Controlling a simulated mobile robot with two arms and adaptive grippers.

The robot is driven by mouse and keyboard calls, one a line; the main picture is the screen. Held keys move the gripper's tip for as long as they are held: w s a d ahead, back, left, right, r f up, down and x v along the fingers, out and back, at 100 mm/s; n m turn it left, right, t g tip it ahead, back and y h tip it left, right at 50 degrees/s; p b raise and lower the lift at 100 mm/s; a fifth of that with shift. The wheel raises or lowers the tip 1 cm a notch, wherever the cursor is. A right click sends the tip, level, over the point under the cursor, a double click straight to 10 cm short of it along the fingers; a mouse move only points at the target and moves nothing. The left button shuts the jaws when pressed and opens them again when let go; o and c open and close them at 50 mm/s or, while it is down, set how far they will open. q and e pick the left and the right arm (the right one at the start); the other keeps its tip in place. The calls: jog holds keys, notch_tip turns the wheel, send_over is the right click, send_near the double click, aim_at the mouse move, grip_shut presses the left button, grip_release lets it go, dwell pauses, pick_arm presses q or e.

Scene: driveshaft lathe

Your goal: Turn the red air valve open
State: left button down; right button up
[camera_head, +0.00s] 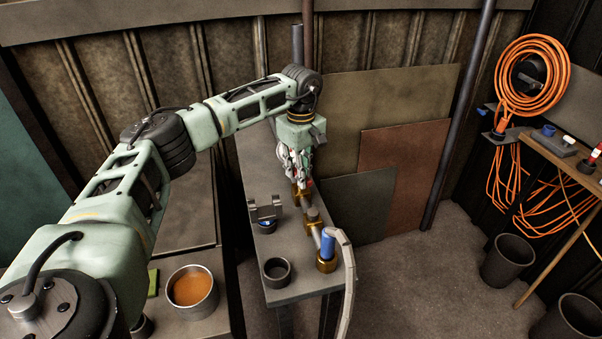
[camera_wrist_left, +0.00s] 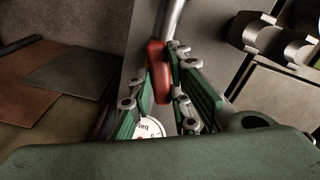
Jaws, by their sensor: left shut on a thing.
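The red air valve handle (camera_wrist_left: 156,72) shows in the left wrist view between the fingers of my left gripper (camera_wrist_left: 162,85). My left gripper is shut on it. A grey pipe runs away above the handle, and a white gauge (camera_wrist_left: 149,128) marked "bar" shows just below, partly hidden by my gripper. In the head view my left gripper (camera_head: 297,170) reaches down over the brass pipe fittings (camera_head: 313,217) on the narrow bench, and only a little red shows there beside its fingers. My right gripper is not in view.
The narrow bench (camera_head: 290,285) carries a blue-handled fitting (camera_head: 327,245) with a grey hose (camera_head: 347,275), a dark cup (camera_head: 276,271) and a bracket (camera_head: 264,212). A pot of orange liquid (camera_head: 192,291) stands left. Orange hose (camera_head: 533,85) hangs right. The floor between is clear.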

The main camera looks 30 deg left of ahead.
pick_arm(q)
jog(key=shift+w+a+r+m+b, duration=0.1)
jog(key=shift+r+m+b, duration=0.1)
jog(key=shift+m, duration=0.9)
jog(key=shift+w+r+m+b, duration=0.1)
jog(key=shift+m+b, duration=0.05)
jog(key=shift+m, duration=0.95)
jog(key=c, duration=1.8)
grip_release()
jog(key=shift+c, duration=0.2)
jog(key=shift+o, duration=1)
jog(key=shift+s+f, duration=0.1)
jog(key=shift+f, duration=0.05)
notch_tip(320, 180, up, 12)
